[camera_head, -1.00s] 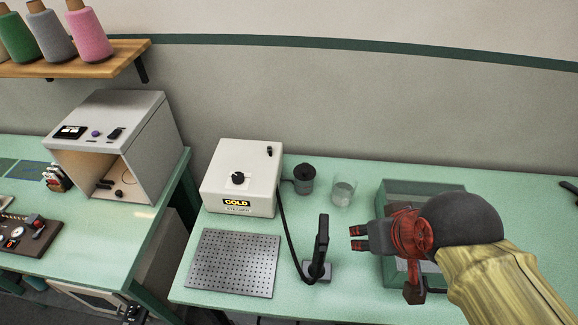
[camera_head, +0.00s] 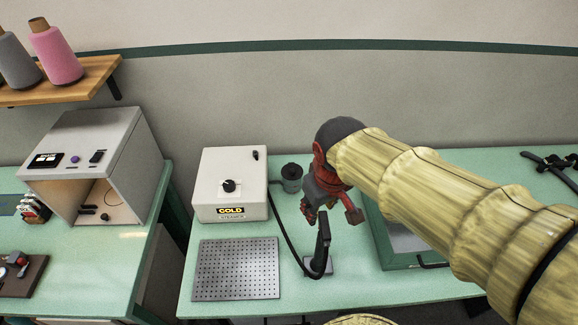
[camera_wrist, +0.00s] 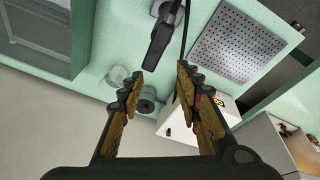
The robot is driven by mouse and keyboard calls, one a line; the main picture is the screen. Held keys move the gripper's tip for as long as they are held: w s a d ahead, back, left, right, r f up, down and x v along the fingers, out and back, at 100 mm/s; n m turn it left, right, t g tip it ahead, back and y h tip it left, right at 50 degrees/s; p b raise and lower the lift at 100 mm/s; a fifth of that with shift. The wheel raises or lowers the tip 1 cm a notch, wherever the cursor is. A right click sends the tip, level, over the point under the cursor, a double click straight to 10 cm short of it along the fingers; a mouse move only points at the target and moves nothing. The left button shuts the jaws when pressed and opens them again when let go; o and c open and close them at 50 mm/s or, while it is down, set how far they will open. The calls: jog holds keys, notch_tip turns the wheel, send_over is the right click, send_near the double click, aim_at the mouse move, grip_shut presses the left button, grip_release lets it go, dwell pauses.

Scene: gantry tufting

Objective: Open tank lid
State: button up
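A dark round canister with a small knob on its lid (camera_head: 292,172) stands beside the white steamer box (camera_head: 229,188), on its right. The lid sits on it. I take this as the tank, though no label shows. In the wrist view the canister (camera_wrist: 147,100) lies behind and between my fingers, partly hidden by the left one. My gripper (camera_head: 310,210) is just right of and in front of the canister in the head view, apart from it. In the wrist view my gripper (camera_wrist: 161,76) has its fingers spread with nothing between them.
The steamer's upright black hand piece (camera_head: 322,240) and hose stand close below my gripper. A perforated metal plate (camera_head: 236,269) lies left of it. A clear glass (camera_wrist: 117,75) is near the canister. A green-framed box (camera_head: 398,262) stands to the right, partly behind my arm.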

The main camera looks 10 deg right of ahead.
jog(key=w+a+f+n+g+h+p, duration=0.1)
jog(key=w+f+n+p, duration=0.15)
jog(key=w+n, duration=0.4)
jog(key=w+a+f+n+g+h+p, duration=0.1)
jog(key=w+f+n, duration=0.25)
jog(key=w, duration=0.55)
jog(key=n+t+h, duration=0.1)
jog(key=n, duration=1.1)
send_near(292, 171)
jog(key=f, duration=0.1)
jog(key=x, duration=0.7)
jog(key=shift+d+r+b, duration=0.1)
jog(key=shift+b, duration=0.25)
jog(key=shift+c, duration=0.4)
jog(key=c, duration=0.8)
grip_shut()
